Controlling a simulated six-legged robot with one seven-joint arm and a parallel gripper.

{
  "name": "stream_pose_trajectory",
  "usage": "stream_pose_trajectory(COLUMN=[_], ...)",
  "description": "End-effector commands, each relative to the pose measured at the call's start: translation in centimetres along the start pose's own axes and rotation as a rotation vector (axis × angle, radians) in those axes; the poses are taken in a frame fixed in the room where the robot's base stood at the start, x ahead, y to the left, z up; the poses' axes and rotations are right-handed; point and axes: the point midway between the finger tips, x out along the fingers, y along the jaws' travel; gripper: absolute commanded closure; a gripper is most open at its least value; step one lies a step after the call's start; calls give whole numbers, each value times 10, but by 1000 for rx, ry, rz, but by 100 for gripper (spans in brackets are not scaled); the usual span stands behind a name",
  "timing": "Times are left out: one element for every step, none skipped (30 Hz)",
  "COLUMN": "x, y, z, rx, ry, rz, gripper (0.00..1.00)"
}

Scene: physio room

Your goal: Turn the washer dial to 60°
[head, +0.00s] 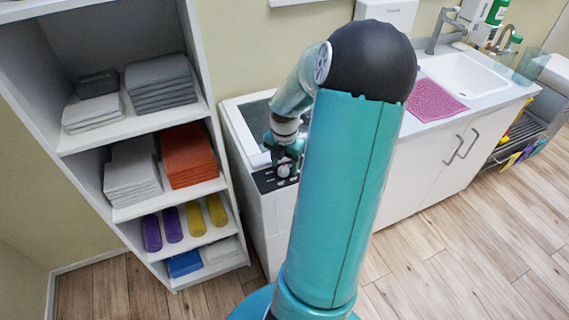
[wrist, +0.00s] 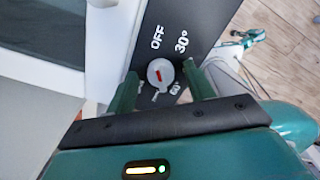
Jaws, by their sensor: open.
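The washer (head: 250,185) stands between the shelf and the sink counter, with a dark control panel along its top front edge. I cannot tell exactly which label the red mark points to. My gripper (wrist: 162,80) is open, one finger on each side of the dial, with gaps visible. In the head view, my gripper (head: 286,152) is just above the panel.
A shelf unit (head: 215,120) with folded towels and rolls stands close on the left. A counter (head: 480,100) with a sink and pink mat is on the right. Wooden floor (head: 440,250) is clear in front of the counter.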

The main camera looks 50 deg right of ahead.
Motion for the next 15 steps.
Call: stream_pose_trajectory(x=[2, 3, 4, 4, 4, 4, 4, 4, 3, 3, 3, 3, 3, 3, 3], y=[0, 0, 0, 0, 0, 0, 0, 0, 0, 0, 0, 0, 0, 0, 0], z=[0, 0, 0, 0, 0, 0, 0, 0, 0, 0, 0, 0, 0, 0, 0], rx=[0, 0, 1, 1, 1, 1, 1, 1, 0, 0, 0, 0, 0, 0, 0], ry=[1, 0, 0, 0, 0, 0, 0, 0, 0, 0, 0, 0, 0, 0, 0], rz=[0, 0, 0, 0, 0, 0, 0, 0, 0, 0, 0, 0, 0, 0, 0], gripper=[47, 47, 47, 47, 47, 47, 47, 47, 47, 53, 59, 67, 73, 79, 86])
